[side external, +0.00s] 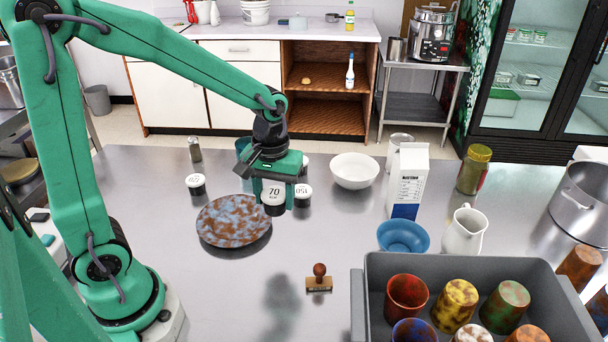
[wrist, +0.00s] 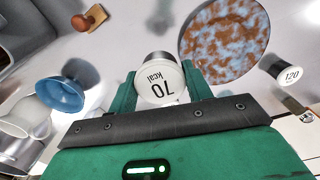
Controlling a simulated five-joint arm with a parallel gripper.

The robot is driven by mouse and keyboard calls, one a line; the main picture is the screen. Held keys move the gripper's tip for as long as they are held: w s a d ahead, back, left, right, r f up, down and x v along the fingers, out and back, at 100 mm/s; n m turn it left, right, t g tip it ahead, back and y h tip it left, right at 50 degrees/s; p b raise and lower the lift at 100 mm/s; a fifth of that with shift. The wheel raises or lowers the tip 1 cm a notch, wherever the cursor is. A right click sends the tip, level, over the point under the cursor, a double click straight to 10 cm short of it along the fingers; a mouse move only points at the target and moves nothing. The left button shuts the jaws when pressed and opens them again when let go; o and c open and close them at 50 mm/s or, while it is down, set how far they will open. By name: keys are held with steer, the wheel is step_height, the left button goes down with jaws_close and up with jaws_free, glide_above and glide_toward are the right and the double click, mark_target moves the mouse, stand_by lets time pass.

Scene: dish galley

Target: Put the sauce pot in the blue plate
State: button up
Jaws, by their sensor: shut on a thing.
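A sauce pot with a white lid marked 70 kcal (side external: 273,194) is held upright between the fingers of my gripper (side external: 274,201), above the table. Its lid also shows between the fingertips in the wrist view (wrist: 159,88). A round flat plate mottled in pale blue and rusty brown (side external: 234,221) lies on the table, just left of and below the held pot in the side view. It shows at upper right in the wrist view (wrist: 224,42), apart from the pot. A blue bowl (side external: 403,236) stands farther right.
Other white-lidded pots (side external: 195,184) stand behind the plate, one partly hidden by my gripper. A stamp (side external: 319,279) stands in front, beside a grey crate (side external: 468,262) of cups. A white bowl (side external: 354,171), carton (side external: 408,181) and jug (side external: 463,232) stand right. The front-left table is clear.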

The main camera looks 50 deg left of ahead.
steer(key=s, duration=0.2)
steer(key=s+a, duration=0.1)
steer(key=s, duration=0.2)
steer(key=shift+s+a+f, duration=0.15)
steer(key=shift+s+a, duration=0.15)
glide_above(234, 224)
step_height(234, 224, down, 7)
steer(key=shift+w, duration=0.1)
steer(key=shift+f, duration=0.1)
steer(key=shift+f, duration=1.9)
steer(key=shift+f, duration=0.15)
steer(key=o, duration=1)
